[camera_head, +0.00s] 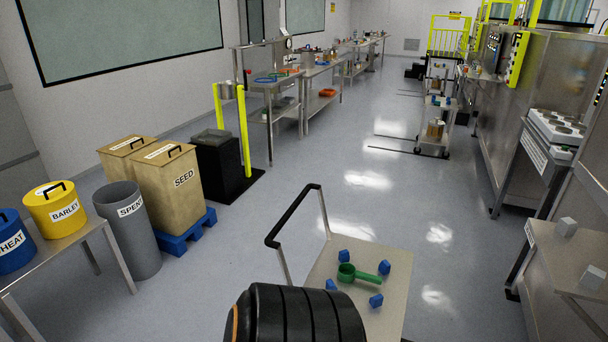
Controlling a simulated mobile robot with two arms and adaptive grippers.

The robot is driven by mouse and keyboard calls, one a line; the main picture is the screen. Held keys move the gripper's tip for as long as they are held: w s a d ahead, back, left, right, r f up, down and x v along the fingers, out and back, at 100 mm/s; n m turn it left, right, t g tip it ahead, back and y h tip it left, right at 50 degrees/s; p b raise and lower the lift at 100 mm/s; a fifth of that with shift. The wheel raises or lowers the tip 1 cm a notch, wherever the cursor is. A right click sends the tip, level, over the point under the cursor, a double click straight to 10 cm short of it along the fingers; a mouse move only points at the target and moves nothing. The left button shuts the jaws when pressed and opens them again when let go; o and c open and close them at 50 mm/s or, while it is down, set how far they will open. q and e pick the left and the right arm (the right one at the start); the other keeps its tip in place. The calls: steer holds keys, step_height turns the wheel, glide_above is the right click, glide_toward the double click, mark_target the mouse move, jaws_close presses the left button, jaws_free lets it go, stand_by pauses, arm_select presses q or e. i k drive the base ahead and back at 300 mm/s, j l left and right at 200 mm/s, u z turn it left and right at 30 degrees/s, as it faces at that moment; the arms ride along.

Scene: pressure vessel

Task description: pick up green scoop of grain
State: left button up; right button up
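The green scoop (360,274) lies on the top of a metal cart (335,260) at the lower middle. Its round cup (346,270) is on the left and its handle points right. The view is too small to tell whether grain is in the cup. Neither of my grippers shows in the head view.
A black ribbed body (300,315) hides the cart's near left part. A black cart handle (290,215) rises at the far left corner. A grey bin (130,230), seed box (172,190) and yellow barley bucket (56,209) stand left. The floor behind the cart is clear.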

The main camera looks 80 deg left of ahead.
mark_target(347, 272)
steer(key=u, duration=2.1)
steer(key=l+u, duration=0.15)
steer(key=i+l, duration=0.4)
steer(key=l, duration=0.2)
steer(key=i+l+z, duration=0.1)
steer(key=i+l, duration=0.3)
steer(key=l, duration=0.15)
